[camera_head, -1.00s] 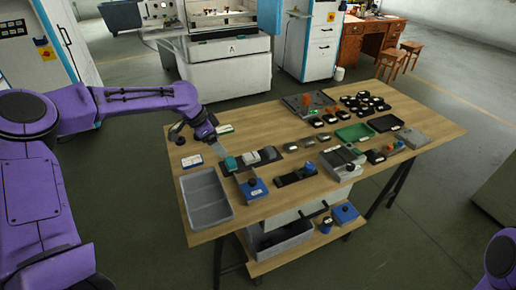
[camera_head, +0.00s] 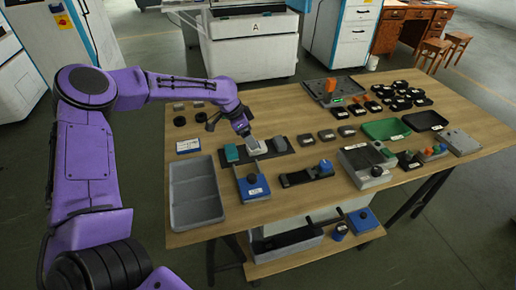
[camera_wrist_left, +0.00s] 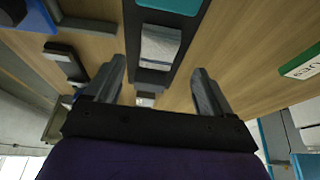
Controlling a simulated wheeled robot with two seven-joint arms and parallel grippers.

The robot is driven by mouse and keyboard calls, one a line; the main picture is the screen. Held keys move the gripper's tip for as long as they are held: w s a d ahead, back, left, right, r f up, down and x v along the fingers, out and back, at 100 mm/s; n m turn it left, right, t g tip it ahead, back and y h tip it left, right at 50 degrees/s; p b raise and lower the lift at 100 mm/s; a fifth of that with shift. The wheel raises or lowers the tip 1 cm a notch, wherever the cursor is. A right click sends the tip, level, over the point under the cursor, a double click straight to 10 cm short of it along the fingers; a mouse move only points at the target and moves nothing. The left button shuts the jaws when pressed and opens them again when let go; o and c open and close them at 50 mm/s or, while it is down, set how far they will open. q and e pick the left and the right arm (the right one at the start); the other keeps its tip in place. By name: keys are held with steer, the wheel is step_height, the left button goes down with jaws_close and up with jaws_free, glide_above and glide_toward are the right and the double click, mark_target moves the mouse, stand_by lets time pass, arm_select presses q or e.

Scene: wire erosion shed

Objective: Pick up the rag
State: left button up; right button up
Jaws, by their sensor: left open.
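A pale grey-white folded piece (camera_head: 257,148), which looks like the rag, lies on a long dark tray (camera_head: 291,151) between a teal block (camera_head: 231,153) and a dark grey piece (camera_head: 279,143). In the left wrist view the pale folded piece (camera_wrist_left: 159,45) shows between and beyond my fingers, on the dark tray (camera_wrist_left: 188,55). My left gripper (camera_head: 249,139) is over the pale piece, partly hiding it. In the left wrist view my left gripper (camera_wrist_left: 157,68) is open, with nothing held. I cannot tell its exact height. My right gripper is out of view.
A grey divided bin (camera_head: 196,222) stands at the table's near left. Small grey blocks (camera_head: 327,135) are to the right. A white-blue card (camera_head: 188,146) lies at left.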

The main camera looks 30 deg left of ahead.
arm_select(q)
steer(key=x, duration=0.5)
steer(key=shift+d+f, duration=0.15)
steer(key=shift+d, duration=0.05)
steer(key=shift+c, duration=0.7)
steer(key=c, duration=1.1)
